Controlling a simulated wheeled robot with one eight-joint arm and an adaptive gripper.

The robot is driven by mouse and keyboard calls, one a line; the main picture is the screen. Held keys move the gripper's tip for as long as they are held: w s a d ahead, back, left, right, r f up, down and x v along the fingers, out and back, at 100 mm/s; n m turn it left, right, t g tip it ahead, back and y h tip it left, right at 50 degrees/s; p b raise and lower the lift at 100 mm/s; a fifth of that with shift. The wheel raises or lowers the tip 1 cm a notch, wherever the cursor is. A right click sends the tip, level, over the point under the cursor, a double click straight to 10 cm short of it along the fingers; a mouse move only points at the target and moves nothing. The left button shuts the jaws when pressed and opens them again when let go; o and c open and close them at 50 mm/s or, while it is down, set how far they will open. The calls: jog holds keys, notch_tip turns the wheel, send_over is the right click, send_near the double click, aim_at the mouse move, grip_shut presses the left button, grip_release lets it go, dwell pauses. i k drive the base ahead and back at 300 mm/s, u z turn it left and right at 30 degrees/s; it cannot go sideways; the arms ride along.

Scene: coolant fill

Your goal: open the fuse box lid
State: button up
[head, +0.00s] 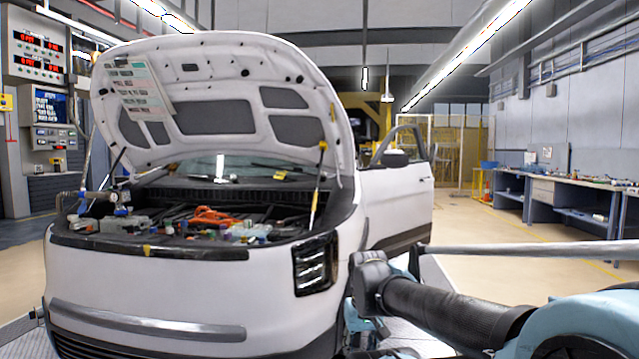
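A white car (170,290) stands with its hood (225,85) propped up and its engine bay (200,215) open. The bay holds orange cables (212,216) and several small parts. I cannot pick out the fuse box or its lid for certain among them, so whether the lid is open or shut does not show. My arm reaches in from the lower right, and its bent joint is beside the car's front right corner, outside the bay. I cannot make out my gripper in this view.
The headlight (315,264) and bumper corner are close to my arm. A thin prop rod (318,185) rises at the bay's right side. The car's side door (408,165) stands open. A workbench (570,195) lines the right wall, with open floor before it.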

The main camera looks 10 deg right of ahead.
aim_at(286, 233)
jog(key=k, duration=1.3)
jog(key=u, duration=0.5)
jog(key=i, duration=1.95)
jog(key=z, duration=0.4)
